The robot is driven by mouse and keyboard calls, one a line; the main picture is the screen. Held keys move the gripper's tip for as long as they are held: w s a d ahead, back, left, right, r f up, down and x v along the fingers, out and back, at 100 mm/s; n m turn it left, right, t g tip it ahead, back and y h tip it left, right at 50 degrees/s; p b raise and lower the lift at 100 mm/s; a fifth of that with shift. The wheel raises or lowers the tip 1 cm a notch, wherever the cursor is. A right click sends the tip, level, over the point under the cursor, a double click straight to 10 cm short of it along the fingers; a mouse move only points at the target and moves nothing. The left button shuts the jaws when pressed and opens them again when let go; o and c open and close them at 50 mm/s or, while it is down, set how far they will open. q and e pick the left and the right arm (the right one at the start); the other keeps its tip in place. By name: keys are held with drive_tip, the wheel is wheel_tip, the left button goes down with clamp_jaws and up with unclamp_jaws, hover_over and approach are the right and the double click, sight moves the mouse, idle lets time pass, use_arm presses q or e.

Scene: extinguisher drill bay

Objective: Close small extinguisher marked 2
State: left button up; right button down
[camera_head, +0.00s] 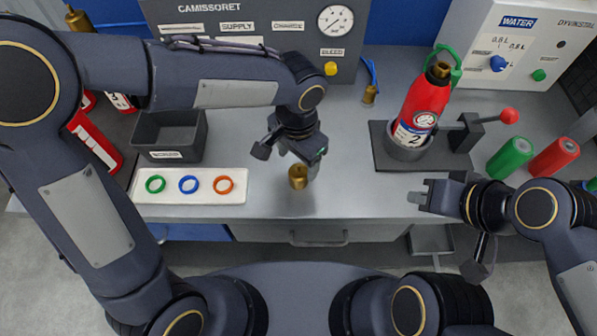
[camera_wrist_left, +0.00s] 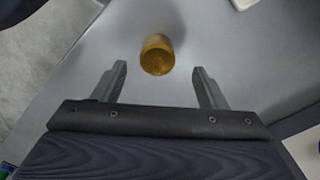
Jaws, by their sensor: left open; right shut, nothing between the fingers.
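The small extinguisher marked 2 (camera_head: 422,105) is red with a white label. It stands upright in a dark clamp base (camera_head: 393,161), with a brass piece at its neck and a green loop at its top. A brass cap (camera_head: 298,177) stands on the grey bench near the front edge. It also shows in the left wrist view (camera_wrist_left: 157,55), just beyond the fingertips and between their lines. My left gripper (camera_head: 290,157) is open above and beside the brass cap, holding nothing. My right gripper (camera_head: 416,195) is shut and empty near the bench's front edge, below the clamp base.
A white tray (camera_head: 190,198) holds green, blue and orange rings. A dark bin (camera_head: 170,154) stands behind it. The clamp's red-knobbed lever (camera_head: 509,116) sticks out right. Green (camera_head: 510,157) and red (camera_head: 554,156) cylinders lie further right. A gauge panel (camera_head: 262,35) stands at the back.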

sight(298, 165)
use_arm(q)
wheel_tip(298, 165, down, 5)
drive_tip(key=shift+s+r, duration=0.1)
drive_tip(key=shift+s, duration=0.05)
drive_tip(key=shift+c, duration=0.5)
drive_tip(key=shift+d, duration=0.1)
drive_tip(key=c, duration=1.1)
drive_tip(key=shift+r, duration=0.1)
drive_tip(key=shift+r, duration=0.55)
drive_tip(key=s+d+r+b, duration=0.1)
drive_tip(key=s+d+r, duration=0.8)
drive_tip(key=d+r, duration=0.1)
drive_tip(key=shift+s+r, duration=0.35)
drive_tip(key=shift+r, duration=0.55)
